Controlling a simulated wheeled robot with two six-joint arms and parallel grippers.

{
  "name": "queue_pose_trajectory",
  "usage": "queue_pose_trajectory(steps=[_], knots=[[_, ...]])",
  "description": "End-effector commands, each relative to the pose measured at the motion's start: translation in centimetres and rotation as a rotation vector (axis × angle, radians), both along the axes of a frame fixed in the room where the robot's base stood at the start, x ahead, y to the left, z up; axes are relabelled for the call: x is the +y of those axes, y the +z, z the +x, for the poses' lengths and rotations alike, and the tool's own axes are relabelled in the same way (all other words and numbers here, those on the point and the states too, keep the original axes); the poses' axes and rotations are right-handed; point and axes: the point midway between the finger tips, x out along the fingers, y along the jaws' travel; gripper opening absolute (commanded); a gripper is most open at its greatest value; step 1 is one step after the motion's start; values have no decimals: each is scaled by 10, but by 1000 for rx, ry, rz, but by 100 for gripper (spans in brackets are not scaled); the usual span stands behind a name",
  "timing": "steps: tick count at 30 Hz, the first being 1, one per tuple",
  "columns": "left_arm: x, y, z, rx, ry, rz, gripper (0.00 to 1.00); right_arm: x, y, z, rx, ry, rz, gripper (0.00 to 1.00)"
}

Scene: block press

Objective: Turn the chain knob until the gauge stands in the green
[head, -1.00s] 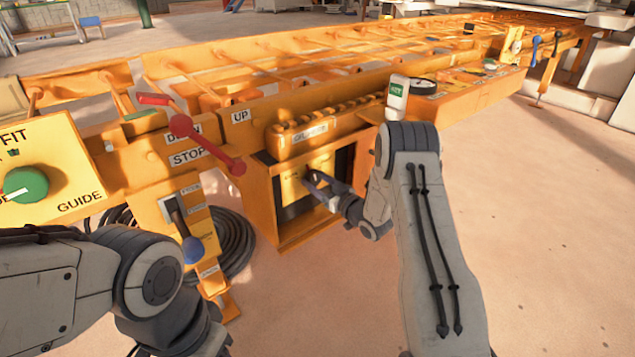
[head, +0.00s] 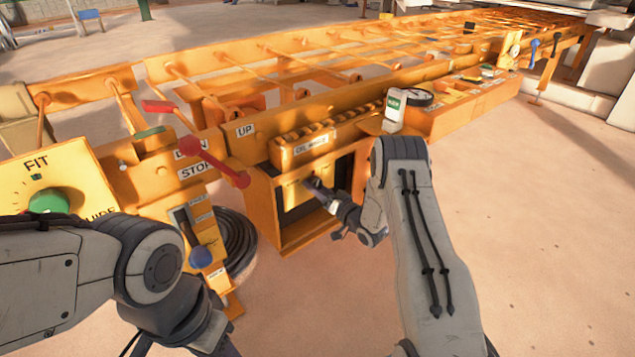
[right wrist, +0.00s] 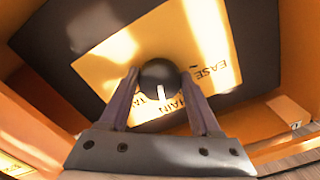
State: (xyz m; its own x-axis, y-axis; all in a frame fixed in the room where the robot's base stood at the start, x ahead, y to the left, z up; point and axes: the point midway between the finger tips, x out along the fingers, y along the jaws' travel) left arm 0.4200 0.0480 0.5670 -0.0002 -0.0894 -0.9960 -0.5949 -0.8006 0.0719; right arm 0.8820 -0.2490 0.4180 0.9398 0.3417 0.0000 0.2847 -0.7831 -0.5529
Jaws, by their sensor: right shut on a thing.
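The chain knob (right wrist: 158,72) is a dark round knob with a white mark, on a yellow plate lettered with CHAIN and EASE in the right wrist view. My right gripper (right wrist: 160,84) is shut on it, one finger on each side. In the head view the right gripper (head: 312,185) reaches into an orange open-fronted box, and the knob is hidden there. A dark round dial (head: 420,97) sits on the machine above; its face is too small to read, and I cannot tell if it is the task's gauge. My left arm is at lower left, its fingertips out of frame.
A red lever (head: 215,162) stands left of the box (head: 262,210). A blue-knobbed lever (head: 200,256) and a green knob (head: 48,200) are further left. A white unit with a green label (head: 393,110) stands above the box. Coiled hose (head: 238,245) lies on the floor; open floor is at right.

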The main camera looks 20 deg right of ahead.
Motion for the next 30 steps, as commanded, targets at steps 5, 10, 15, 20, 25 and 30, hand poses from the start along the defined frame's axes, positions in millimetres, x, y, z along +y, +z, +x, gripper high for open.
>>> queue_pose_trajectory(steps=[5,10,15,20,25,30], knots=[[0,13,0,0,0,0,50,-1,2,-1,45,-4,119,9],[0,19,0,0,0,0,50,-1,1,-1,74,-4,200,9],[0,22,0,0,0,0,50,-1,0,-1,92,-4,248,9],[0,23,0,0,0,0,50,-1,-1,-1,99,-4,268,9],[0,23,0,0,0,0,50,-1,-1,-1,101,-5,272,9],[0,23,0,0,0,0,50,-1,-1,-1,101,-5,272,9]])
